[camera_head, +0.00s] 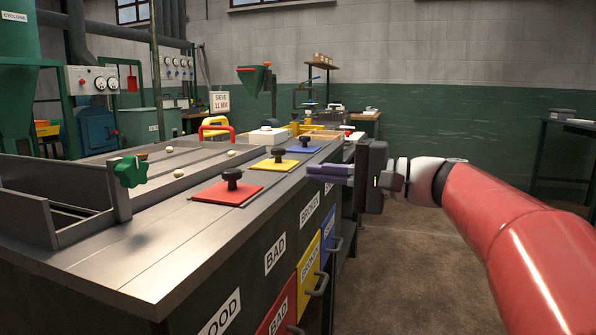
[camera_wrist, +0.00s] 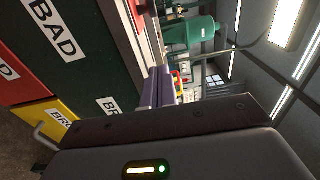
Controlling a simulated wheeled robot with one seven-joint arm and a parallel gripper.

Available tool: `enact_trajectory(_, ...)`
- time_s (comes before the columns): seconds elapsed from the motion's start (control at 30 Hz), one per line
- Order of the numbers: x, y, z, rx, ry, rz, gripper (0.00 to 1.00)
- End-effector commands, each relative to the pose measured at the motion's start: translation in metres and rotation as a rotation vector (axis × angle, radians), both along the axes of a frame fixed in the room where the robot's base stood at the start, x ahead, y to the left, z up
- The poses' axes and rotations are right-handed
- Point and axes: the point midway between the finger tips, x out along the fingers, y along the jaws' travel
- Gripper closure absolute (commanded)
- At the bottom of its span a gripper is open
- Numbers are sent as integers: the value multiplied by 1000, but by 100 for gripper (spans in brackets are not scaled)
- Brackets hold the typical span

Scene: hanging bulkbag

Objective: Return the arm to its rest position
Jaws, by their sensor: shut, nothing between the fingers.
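My arm, red with a white wrist, reaches in from the right in the head view. My gripper (camera_head: 312,173) points left beside the right edge of the metal sorting bench (camera_head: 130,245). Its purple-grey fingers are closed together with nothing between them. In the wrist view the closed fingers (camera_wrist: 152,90) show at the centre, above the dark gripper body. Whether the fingers touch the bench edge cannot be told.
Red (camera_head: 225,193), yellow (camera_head: 272,164) and blue (camera_head: 303,149) plates with black knobs lie on the bench. Labelled drawers with handles (camera_head: 318,284) face right below. A green knob (camera_head: 130,171) stands at the left. Open floor (camera_head: 410,270) lies right of the bench.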

Motion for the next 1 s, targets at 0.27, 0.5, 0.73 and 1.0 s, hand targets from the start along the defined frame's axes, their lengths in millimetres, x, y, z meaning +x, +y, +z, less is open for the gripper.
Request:
enact_trajectory(0.27,-37,10,-33,-203,62,-23,100)
enact_trajectory(0.5,-132,-3,-137,-780,122,-83,100)
enact_trajectory(0.73,-206,-62,-208,-1300,16,-103,100)
enact_trajectory(1.0,-233,-98,-235,-1560,-96,-94,100)
